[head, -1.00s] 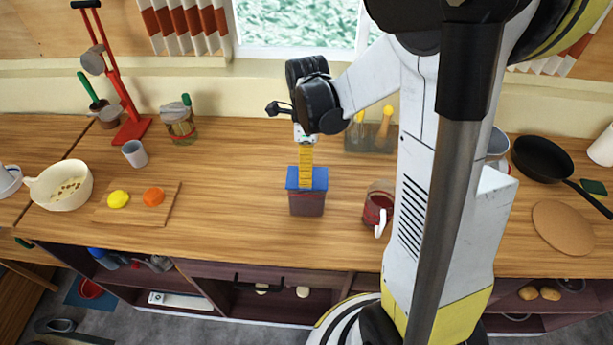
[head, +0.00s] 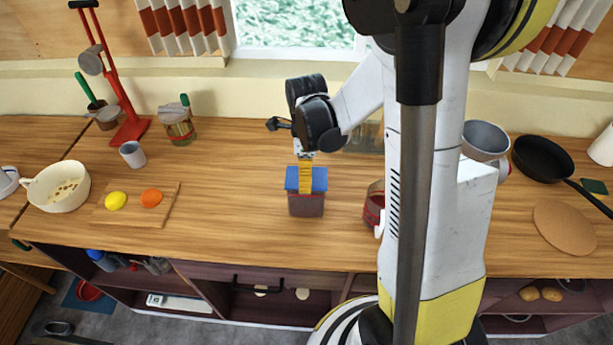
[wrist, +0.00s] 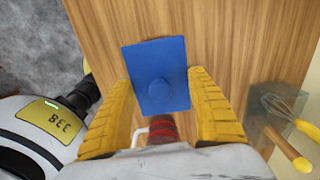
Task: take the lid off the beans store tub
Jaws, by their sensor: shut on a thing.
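The beans store tub (head: 306,208) is a dark, boxy container standing on the wooden worktop. Its blue square lid (head: 292,180) is over its top. In the wrist view the lid (wrist: 158,58) shows from above with a round knob in its middle. My gripper (head: 306,183) points down at the lid, its yellow fingers against it. In the wrist view my gripper (wrist: 163,82) has one finger on each side of the lid and is shut on it. The tub's body is hidden under the lid there. I see no clear gap between lid and tub.
A red mug (head: 373,208) with a white handle stands close right of the tub. A clear bin (head: 365,138) with utensils is behind. A board (head: 133,208) with lemon and orange lies left, with clear worktop between. A black pan (head: 543,158) is far right.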

